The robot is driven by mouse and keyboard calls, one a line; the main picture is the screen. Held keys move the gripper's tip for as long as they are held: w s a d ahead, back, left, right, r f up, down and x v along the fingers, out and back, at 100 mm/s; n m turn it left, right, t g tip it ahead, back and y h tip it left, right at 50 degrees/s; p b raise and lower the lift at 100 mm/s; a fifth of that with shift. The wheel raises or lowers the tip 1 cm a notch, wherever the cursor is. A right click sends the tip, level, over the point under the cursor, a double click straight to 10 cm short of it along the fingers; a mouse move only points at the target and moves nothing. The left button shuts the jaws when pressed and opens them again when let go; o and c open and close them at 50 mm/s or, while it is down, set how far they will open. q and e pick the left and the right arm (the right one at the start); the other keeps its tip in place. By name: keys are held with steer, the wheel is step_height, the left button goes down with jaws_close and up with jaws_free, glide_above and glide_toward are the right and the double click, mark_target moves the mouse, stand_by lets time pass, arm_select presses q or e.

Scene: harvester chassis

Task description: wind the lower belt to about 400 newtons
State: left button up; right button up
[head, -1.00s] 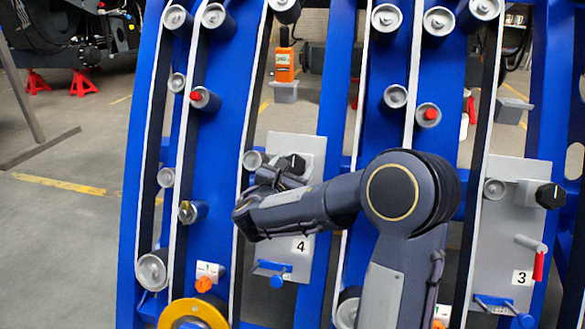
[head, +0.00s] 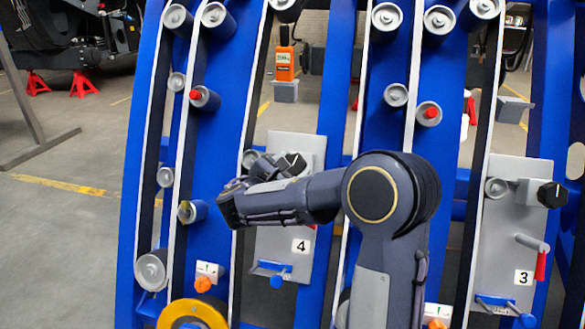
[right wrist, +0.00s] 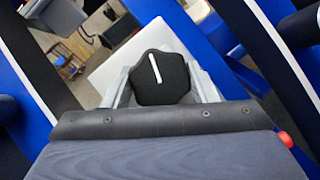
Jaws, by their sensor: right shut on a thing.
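The black knob (head: 293,163) with a white line sits on the grey plate marked 4 (head: 301,247), between the left and middle belt runs. My right gripper (right wrist: 163,88) is shut on this knob; the right wrist view shows the black knob (right wrist: 162,78) between its two grey fingers, white line tilted slightly. In the head view my right wrist and forearm cover part of the plate and the fingers. An orange gauge (head: 284,66) hangs behind the frame, its small display too blurred to read. My left gripper is in neither view.
A second grey plate marked 3 (head: 522,277) stands at right with its own black knob (head: 551,194) and a red-handled crank (head: 541,264). Blue frame rails and grey rollers surround my arm. A yellow ring (head: 192,314) is at bottom left. Open floor lies left.

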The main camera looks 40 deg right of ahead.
steer(key=m+g+p, duration=0.1)
steer(key=m+g, duration=0.1)
steer(key=m, duration=0.2)
steer(key=shift+r, duration=0.15)
steer(key=shift+m+g+y+p, duration=0.75)
steer(key=shift+m+g, duration=0.45)
steer(key=shift+m, duration=1.1)
steer(key=o, duration=1)
steer(key=p+v, duration=0.2)
steer(key=v, duration=0.5)
steer(key=shift+a+p, duration=0.3)
steer(key=shift+a, duration=0.15)
